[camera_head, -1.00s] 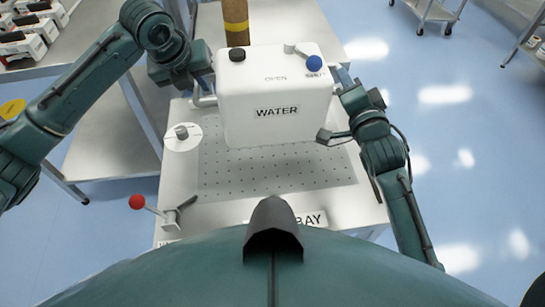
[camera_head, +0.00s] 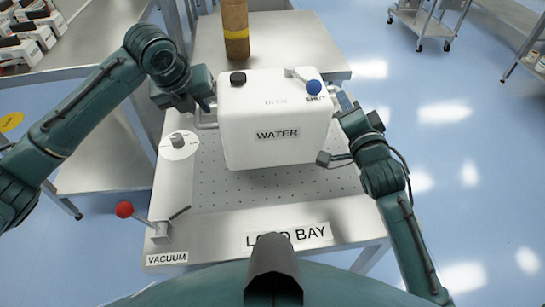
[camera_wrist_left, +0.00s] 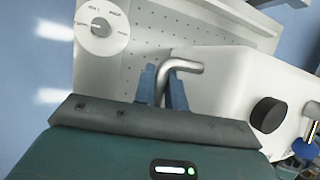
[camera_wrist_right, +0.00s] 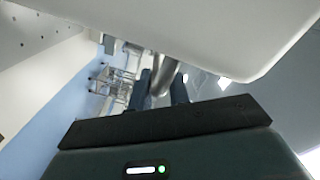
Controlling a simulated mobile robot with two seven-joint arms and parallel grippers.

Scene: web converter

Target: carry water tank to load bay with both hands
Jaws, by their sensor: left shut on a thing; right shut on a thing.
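The white water tank (camera_head: 275,150), labelled WATER, is upright between my two grippers, over the perforated part of the load bay table (camera_head: 215,222). I cannot tell whether its base touches the surface. My left gripper (camera_head: 208,108) is shut on the tank's left metal handle, which also shows between the fingers in the left wrist view (camera_wrist_left: 165,88). My right gripper (camera_head: 338,112) is at the right side; the right wrist view shows its fingers (camera_wrist_right: 165,88) shut on the right metal handle. The tank has a black cap (camera_head: 238,79) and a blue-knobbed valve (camera_head: 314,87) on top.
A red-knobbed lever (camera_head: 125,209) by the VACUUM label (camera_head: 167,258) stands at the table's front left. A dial (camera_head: 178,141) is left of the tank. A brown cylinder (camera_head: 235,30) stands on a surface behind. Carts (camera_head: 425,22) stand far right; floor between is clear.

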